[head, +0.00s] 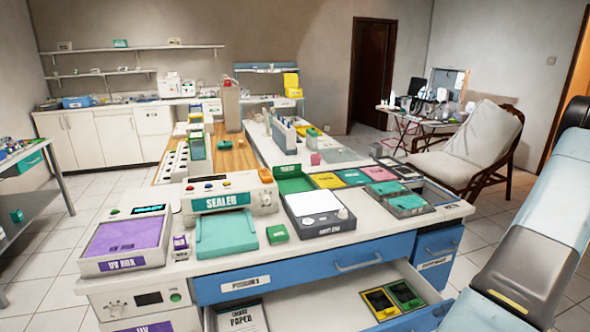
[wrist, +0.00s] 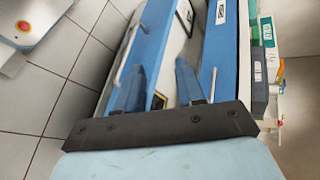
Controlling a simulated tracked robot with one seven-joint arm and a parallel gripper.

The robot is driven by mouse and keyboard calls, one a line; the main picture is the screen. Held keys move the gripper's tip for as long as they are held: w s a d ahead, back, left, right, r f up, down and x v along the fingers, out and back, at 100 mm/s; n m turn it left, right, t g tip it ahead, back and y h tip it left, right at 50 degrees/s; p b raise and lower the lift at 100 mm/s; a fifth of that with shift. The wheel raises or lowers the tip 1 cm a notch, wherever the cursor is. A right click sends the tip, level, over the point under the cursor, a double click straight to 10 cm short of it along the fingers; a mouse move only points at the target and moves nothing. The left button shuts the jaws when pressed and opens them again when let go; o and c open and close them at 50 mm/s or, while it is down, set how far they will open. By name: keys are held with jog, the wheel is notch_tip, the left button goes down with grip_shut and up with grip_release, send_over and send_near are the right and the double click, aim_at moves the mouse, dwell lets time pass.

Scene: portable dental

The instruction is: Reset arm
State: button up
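My gripper (wrist: 160,66) shows in the wrist view with its two blue fingers apart and nothing held between them. Behind the fingers are the blue drawer fronts and part of the open drawer, seen turned on its side. In the head view my arm (head: 545,225) comes down along the right edge, in front of the workbench's right end. The gripper is mostly out of that picture. The open lower drawer (head: 310,312) holds a yellow and a green tray (head: 405,293) and a paper pack (head: 238,316).
The workbench (head: 375,238) carries a purple UV box (head: 127,240), a sealer (head: 227,198), a grey device with a white top (head: 318,207) and several coloured trays. A cushioned chair (head: 475,140) stands at the back right. Tiled floor is free at left.

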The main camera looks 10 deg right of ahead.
jog(key=w+a+r+n+g+h, duration=0.1)
jog(key=w+a+r+h, duration=0.2)
jog(key=r, duration=0.5)
jog(key=w+a+r+n+g+h, duration=0.2)
jog(key=a+r, duration=0.4)
jog(key=r, duration=0.1)
jog(key=w+a+r+n+g+h, duration=0.1)
jog(key=w+a+r+h, duration=0.2)
jog(key=r, duration=0.5)
jog(key=s+a+r+n+t+h, duration=0.1)
jog(key=s+a+r+t+h, duration=0.1)
jog(key=s+a+r, duration=0.3)
jog(key=s+a+r+t+h, duration=0.2)
jog(key=s+a+r+t, duration=0.2)
jog(key=a+r, duration=0.5)
notch_tip(320, 180, up, 2)
jog(key=shift+s+a+r+n, duration=0.3)
jog(key=shift+s+n, duration=0.1)
jog(key=shift+s, duration=0.15)
